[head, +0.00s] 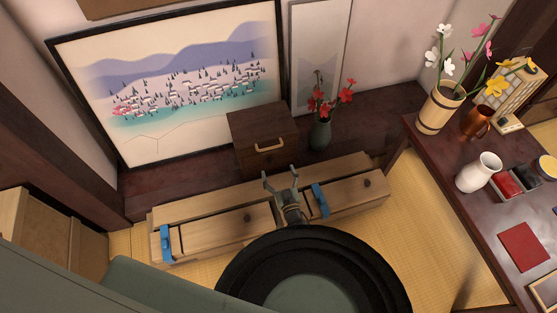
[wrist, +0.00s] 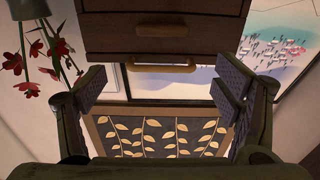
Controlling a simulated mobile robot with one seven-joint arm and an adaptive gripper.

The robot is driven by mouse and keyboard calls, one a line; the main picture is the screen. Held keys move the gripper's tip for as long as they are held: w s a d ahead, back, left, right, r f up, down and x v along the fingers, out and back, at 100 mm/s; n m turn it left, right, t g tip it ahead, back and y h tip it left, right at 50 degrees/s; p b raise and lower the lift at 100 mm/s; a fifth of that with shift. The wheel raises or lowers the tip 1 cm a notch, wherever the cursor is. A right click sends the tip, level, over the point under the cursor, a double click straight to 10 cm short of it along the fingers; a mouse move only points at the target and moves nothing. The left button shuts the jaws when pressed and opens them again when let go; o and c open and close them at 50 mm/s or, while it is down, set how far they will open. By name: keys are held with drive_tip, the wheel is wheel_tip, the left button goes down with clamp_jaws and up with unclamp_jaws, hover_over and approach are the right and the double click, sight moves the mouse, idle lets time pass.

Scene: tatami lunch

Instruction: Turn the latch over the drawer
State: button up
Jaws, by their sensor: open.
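A low, light wooden cabinet (head: 215,209) has two drawers in the head view. One blue latch (head: 166,243) stands upright at the left end of the left drawer (head: 220,229). Another blue latch (head: 320,199), slightly tilted, is at the left end of the right drawer (head: 350,193). My gripper (head: 280,176) is over the cabinet, between the latches and nearer the right one, apart from both. Its two fingers are spread, with nothing between them. The wrist view also shows my gripper (wrist: 165,85) open; neither latch shows there.
A dark wooden box (head: 250,130) with a handle stands behind the cabinet; the wrist view shows it upside down (wrist: 160,30). A vase of red flowers (head: 320,134) is beside it. A dark table (head: 450,190) with vases and small boxes stands at right.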

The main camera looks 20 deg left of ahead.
sight(270, 153)
drive_tip(key=b+x, duration=0.1)
drive_tip(key=x, duration=0.2)
drive_tip(key=f+b+x, duration=0.1)
drive_tip(key=b+x, duration=0.1)
drive_tip(key=x, duration=0.1)
drive_tip(key=f+b+x, duration=0.1)
drive_tip(key=b+x, duration=0.1)
drive_tip(key=shift+w+a, duration=0.25)
drive_tip(key=shift+a, duration=0.15)
drive_tip(key=shift+w+a+r, duration=0.15)
drive_tip(key=shift+w+a, duration=0.05)
drive_tip(key=shift+w, duration=0.1)
drive_tip(key=c, duration=1.2)
drive_tip(key=shift+o, duration=0.2)
